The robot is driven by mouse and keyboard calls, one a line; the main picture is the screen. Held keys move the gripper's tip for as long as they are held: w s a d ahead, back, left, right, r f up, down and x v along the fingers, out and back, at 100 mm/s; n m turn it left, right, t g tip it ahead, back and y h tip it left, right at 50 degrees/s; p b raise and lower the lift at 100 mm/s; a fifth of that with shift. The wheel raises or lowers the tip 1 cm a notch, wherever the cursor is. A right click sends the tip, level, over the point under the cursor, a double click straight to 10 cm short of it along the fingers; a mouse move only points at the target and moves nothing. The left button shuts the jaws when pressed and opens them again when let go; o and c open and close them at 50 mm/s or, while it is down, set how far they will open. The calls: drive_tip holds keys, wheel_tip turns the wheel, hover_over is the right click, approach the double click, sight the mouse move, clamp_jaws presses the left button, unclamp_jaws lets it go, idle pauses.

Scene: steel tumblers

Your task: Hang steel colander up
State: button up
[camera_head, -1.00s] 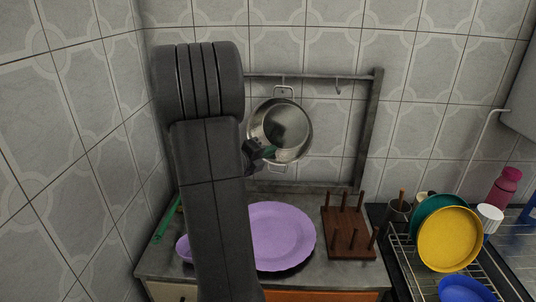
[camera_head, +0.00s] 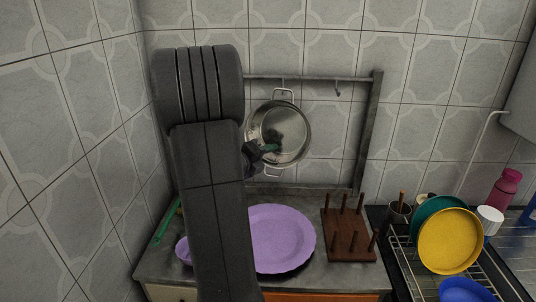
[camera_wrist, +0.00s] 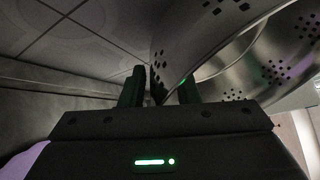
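The steel colander (camera_head: 293,130) is against the wall below the rail, its open side facing the camera. Its top loop handle (camera_head: 292,93) overlaps a hook on the rail (camera_head: 310,78); whether it bears on the hook is too small to tell. A second loop handle shows at its bottom. My gripper (camera_head: 260,152) is at the colander's lower left rim, with one finger inside the bowl. In the wrist view, the fingers of my gripper (camera_wrist: 160,88) stand apart, with the perforated colander wall (camera_wrist: 185,45) passing between them. My arm hides the rail's left part.
A free hook (camera_head: 338,88) hangs further right on the rail. Below are a purple plate (camera_head: 283,238), a wooden peg rack (camera_head: 348,232) and a dish rack with a yellow plate (camera_head: 450,240). The wall right of the rail frame is clear.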

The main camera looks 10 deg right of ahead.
drive_tip(key=b+v, duration=0.1)
drive_tip(key=v, duration=1.2)
drive_tip(key=shift+s+a+b, duration=0.3)
drive_tip(key=shift+b, duration=0.1)
drive_tip(key=p+x, duration=0.2)
drive_tip(key=x, duration=1.2)
drive_tip(key=shift+s+a+r, duration=0.15)
drive_tip(key=shift+s+r, duration=0.05)
drive_tip(key=shift+r, duration=0.05)
drive_tip(key=shift+p, duration=0.3)
